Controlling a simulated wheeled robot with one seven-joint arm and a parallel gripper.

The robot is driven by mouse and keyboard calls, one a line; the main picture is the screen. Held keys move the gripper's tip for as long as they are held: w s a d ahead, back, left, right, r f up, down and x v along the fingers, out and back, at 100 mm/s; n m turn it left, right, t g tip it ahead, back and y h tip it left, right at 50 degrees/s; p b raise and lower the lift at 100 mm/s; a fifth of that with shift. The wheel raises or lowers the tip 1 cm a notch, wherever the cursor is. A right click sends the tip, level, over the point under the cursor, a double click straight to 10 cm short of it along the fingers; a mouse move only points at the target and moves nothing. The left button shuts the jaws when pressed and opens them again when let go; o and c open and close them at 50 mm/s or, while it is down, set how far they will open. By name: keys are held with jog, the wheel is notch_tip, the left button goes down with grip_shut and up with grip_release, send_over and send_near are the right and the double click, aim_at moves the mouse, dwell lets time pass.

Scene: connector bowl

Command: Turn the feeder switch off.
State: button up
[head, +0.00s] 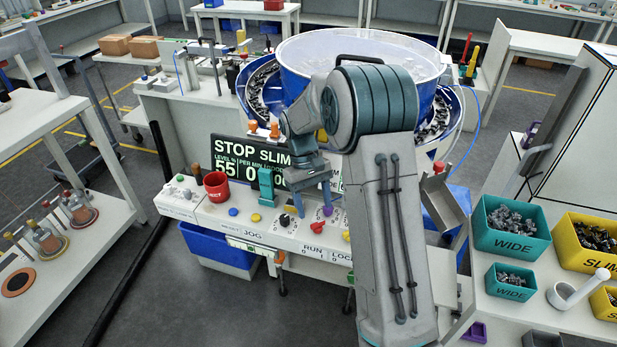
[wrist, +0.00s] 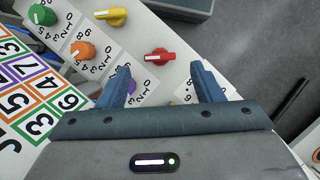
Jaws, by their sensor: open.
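The control panel (head: 268,230) in the head view carries several knobs and the words JOG, RUN and LOC. I cannot tell for sure which control is the feeder switch. My gripper (head: 312,200) hangs over the panel, open and empty. In the wrist view, my gripper (wrist: 160,68) has a red knob (wrist: 160,54) just beyond and between its fingertips. A purple knob (wrist: 130,88) is partly hidden by the left finger.
Green (wrist: 42,14), orange (wrist: 83,51) and yellow (wrist: 112,16) knobs stand nearby. The bowl feeder (head: 360,50) rises behind. Parts bins (head: 510,228) stand at right. My arm hides part of the panel.

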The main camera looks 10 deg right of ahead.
jog(key=v, duration=1)
jog(key=s+r+m+t, duration=0.1)
jog(key=s+r+t, duration=0.4)
jog(key=s, duration=0.8)
jog(key=s+d+f+m+t+y, duration=0.1)
jog(key=s+m+t, duration=0.1)
jog(key=s, duration=1.1)
jog(key=shift+s+d+f, duration=0.2)
jog(key=shift+s+f, duration=0.2)
jog(key=shift+c, duration=0.3)
